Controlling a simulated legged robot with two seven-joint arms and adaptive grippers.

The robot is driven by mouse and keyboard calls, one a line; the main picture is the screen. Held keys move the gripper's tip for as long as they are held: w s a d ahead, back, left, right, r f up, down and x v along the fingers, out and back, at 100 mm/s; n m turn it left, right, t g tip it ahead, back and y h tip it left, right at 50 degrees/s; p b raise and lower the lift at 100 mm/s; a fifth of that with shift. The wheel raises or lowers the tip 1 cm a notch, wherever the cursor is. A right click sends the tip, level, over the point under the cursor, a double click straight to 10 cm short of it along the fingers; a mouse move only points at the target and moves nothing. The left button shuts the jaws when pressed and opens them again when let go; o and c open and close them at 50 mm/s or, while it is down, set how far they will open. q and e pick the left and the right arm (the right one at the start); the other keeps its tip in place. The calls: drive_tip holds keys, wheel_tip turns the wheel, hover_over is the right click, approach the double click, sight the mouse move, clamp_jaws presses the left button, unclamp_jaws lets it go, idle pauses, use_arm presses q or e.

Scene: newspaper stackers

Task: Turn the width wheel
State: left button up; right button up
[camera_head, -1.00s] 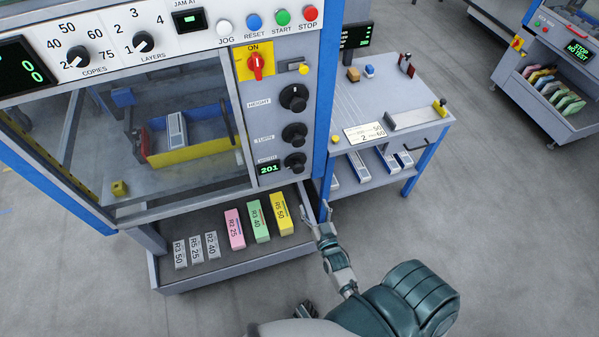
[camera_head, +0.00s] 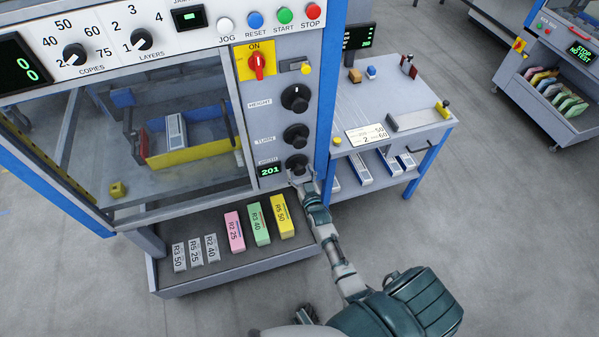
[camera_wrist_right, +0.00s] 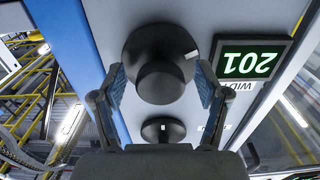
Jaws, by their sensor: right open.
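The width wheel (camera_head: 297,164) is the lowest of three black knobs on the machine's grey panel, beside a green display (camera_head: 270,170) reading 201. In the right wrist view the wheel (camera_wrist_right: 158,45) is a wide black disc with a raised round hub and a pale mark on its rim. My right gripper (camera_head: 302,180) is at the wheel from below. In the wrist view the open fingers (camera_wrist_right: 160,75) stand either side of the hub; whether they touch it I cannot tell.
The turn knob (camera_head: 295,134) and height knob (camera_head: 294,98) sit above. A tray (camera_head: 235,276) with coloured and grey blocks juts out below left. A grey side table (camera_head: 400,100) stands to the right.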

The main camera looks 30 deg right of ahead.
drive_tip(key=shift+w, duration=0.2)
drive_tip(key=shift+c, duration=0.2)
drive_tip(key=c, duration=1.1)
drive_tip(key=shift+r+m, duration=0.1)
drive_tip(key=shift+m, duration=0.4)
drive_tip(key=shift+c, duration=0.2)
drive_tip(key=o, duration=1.2)
drive_tip(key=v, duration=1.2)
